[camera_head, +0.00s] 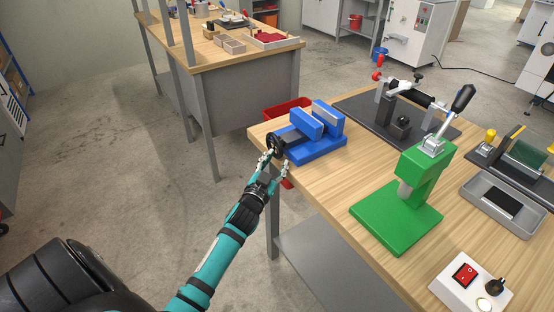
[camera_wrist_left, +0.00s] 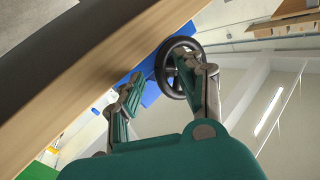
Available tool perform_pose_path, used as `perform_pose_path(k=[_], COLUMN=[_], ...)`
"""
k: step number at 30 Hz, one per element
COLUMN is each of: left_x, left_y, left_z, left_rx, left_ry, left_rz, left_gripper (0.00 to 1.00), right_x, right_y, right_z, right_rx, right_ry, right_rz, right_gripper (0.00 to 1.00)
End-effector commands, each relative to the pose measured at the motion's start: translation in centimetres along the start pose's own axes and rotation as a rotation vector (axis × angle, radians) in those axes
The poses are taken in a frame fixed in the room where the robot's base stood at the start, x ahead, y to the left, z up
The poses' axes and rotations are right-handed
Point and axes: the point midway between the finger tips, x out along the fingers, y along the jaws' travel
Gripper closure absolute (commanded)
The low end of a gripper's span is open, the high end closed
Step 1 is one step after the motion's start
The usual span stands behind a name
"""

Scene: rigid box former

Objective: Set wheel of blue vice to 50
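The blue vice (camera_head: 318,150) stands at the near left corner of the wooden table, with two upright blue jaws. Its dark round wheel (camera_head: 276,146) faces my left arm. My left gripper (camera_head: 273,167) is right at the wheel, its fingers spread apart. In the left wrist view the wheel (camera_wrist_left: 163,68) lies behind the right-hand finger, and the other finger stands apart to the left; I cannot tell whether a finger touches the rim. A blue part of the vice (camera_wrist_left: 150,93) shows between the fingers. No wheel reading is legible. My right gripper is not in view.
A green press (camera_head: 395,210) with a black-handled lever stands right of the vice. Behind is a dark plate with a clamp device (camera_head: 405,105). A grey tray (camera_head: 505,203) and a white switch box (camera_head: 470,285) are at the right. A red bin (camera_head: 285,110) is beyond the table.

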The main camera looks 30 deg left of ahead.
Motion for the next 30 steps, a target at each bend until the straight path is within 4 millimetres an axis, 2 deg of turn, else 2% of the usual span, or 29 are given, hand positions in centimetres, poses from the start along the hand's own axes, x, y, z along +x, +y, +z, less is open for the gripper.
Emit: perform_pose_path(k=[4,13,22,30], left_x=[1.11,1.3,1.27,1.24], left_y=[-0.01,0.0,0.09,0.16], left_z=[-0.06,-0.01,0.0,-0.17], left_rx=[0.001,0.0,-0.001,-0.011], left_ry=[0.001,0.0,0.0,-0.006], left_rz=[0.0,0.0,0.002,0.005], left_gripper=[0.64,0.64,1.0,1.0], right_x=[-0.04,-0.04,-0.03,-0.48], right_y=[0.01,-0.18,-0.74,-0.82], right_z=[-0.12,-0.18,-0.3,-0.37], right_rx=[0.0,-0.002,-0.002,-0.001], right_ry=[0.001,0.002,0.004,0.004], right_rz=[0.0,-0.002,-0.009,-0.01], right_gripper=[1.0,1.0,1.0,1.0])
